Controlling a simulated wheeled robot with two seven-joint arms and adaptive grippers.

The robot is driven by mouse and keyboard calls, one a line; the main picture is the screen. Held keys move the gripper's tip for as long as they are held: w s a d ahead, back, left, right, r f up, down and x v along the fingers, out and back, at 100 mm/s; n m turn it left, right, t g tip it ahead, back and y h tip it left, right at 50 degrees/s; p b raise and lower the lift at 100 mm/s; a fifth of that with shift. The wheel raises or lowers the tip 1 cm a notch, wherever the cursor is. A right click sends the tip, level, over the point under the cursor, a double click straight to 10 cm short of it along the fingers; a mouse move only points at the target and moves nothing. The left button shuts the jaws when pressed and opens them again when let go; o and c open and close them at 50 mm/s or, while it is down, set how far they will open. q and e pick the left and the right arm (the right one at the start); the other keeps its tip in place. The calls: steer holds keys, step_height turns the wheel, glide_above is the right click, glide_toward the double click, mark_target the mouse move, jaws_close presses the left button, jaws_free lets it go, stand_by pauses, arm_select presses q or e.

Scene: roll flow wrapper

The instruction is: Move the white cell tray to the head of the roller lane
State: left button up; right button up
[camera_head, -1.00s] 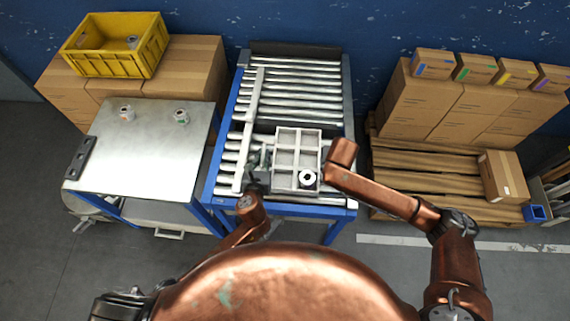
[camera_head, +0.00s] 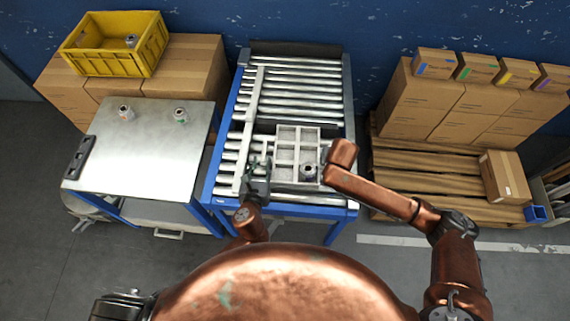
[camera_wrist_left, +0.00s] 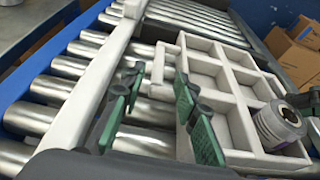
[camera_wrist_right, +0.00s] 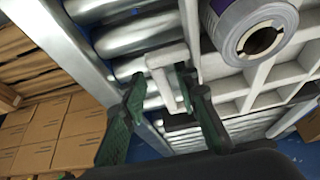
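The white cell tray (camera_head: 285,152) lies at the near end of the roller lane (camera_head: 295,92), with a roll (camera_head: 309,172) in its near right cell. The roll shows grey with a purple side in the right wrist view (camera_wrist_right: 250,28). My left gripper (camera_wrist_left: 157,108) is open at the tray's left side, with the tray's handle (camera_wrist_left: 158,88) between or just beyond its fingers. My right gripper (camera_wrist_right: 165,115) is open at the opposite side, its fingers on either side of the other handle (camera_wrist_right: 163,78). In the head view my right arm mostly hides that gripper.
A pale guide rail (camera_head: 250,125) runs along the lane's left side. A metal table (camera_head: 150,150) with two small rolls stands left, and a yellow crate (camera_head: 115,62) on cartons behind it. A pallet (camera_head: 420,175) with cartons stands right. The lane's far rollers are clear.

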arm_select(q)
steer(key=v, duration=0.7)
steer(key=shift+s+r, duration=0.1)
steer(key=shift+s, duration=0.15)
arm_select(e)
steer(key=shift+r, duration=0.1)
steer(key=v, duration=1.2)
